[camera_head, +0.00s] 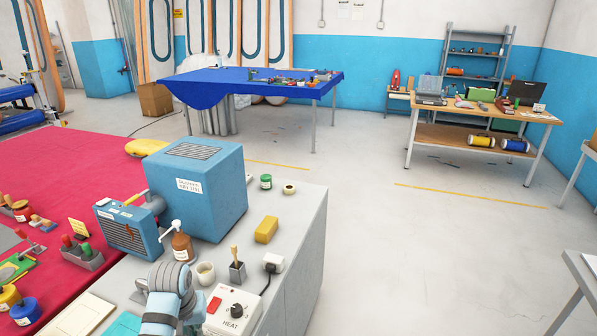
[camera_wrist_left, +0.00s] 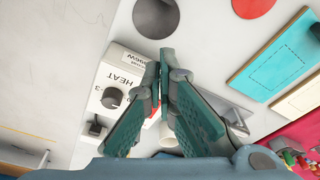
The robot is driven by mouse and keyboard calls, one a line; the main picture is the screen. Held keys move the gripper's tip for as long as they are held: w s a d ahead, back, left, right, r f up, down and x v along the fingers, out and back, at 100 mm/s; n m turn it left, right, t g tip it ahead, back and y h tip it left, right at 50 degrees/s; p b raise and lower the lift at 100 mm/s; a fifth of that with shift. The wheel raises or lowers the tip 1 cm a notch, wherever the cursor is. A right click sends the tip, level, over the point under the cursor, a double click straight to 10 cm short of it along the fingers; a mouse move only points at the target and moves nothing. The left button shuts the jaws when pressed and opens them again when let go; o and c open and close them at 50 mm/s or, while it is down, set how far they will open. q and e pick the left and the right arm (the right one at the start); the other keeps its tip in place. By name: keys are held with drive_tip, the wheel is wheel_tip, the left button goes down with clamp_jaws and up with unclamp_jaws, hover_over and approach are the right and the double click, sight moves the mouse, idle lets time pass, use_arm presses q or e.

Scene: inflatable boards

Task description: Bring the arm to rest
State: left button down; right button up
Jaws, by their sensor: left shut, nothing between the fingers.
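My left gripper (camera_wrist_left: 160,62) shows in the left wrist view with its two teal fingers together and nothing between them. It is above the grey bench top (camera_wrist_left: 206,28), beside the white heat control box (camera_wrist_left: 122,80). In the head view my left arm's pale blue wrist links show at the bottom edge, left of the heat control box (camera_head: 232,312); the fingers are out of that frame. My right arm and gripper are not in view.
A blue machine (camera_head: 205,190), a brown pump bottle (camera_head: 181,247), a white cup (camera_head: 205,272), a brush holder (camera_head: 237,270) and a yellow block (camera_head: 267,229) crowd the bench near my arm. A red-covered table (camera_head: 85,160) lies left. Open floor (camera_head: 420,250) spreads right.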

use_arm(q)
drive_tip(key=shift+m+t, duration=0.4)
drive_tip(key=shift+m, duration=0.2)
drive_tip(key=s+f, duration=0.2)
drive_tip(key=s, duration=0.2)
drive_tip(key=s+f, duration=0.2)
drive_tip(key=s, duration=0.3)
drive_tip(key=s+a+f, duration=0.1)
drive_tip(key=s+f, duration=0.1)
drive_tip(key=s, duration=0.3)
drive_tip(key=shift+a+f, duration=0.1)
drive_tip(key=shift+f, duration=0.25)
drive_tip(key=s+r+m+t, duration=0.1)
drive_tip(key=s+r+m, duration=0.15)
drive_tip(key=s, duration=1.25)
wheel_tip(320, 180, down, 22)
drive_tip(key=a+n+g+b, duration=0.1)
drive_tip(key=b, duration=0.2)
drive_tip(key=s+f+g+b, duration=0.1)
drive_tip(key=s+f+b, duration=0.1)
drive_tip(key=s+f, duration=1.3)
drive_tip(key=shift+a+f+b, duration=0.25)
drive_tip(key=shift+a+b, duration=0.1)
drive_tip(key=shift+b, duration=0.05)
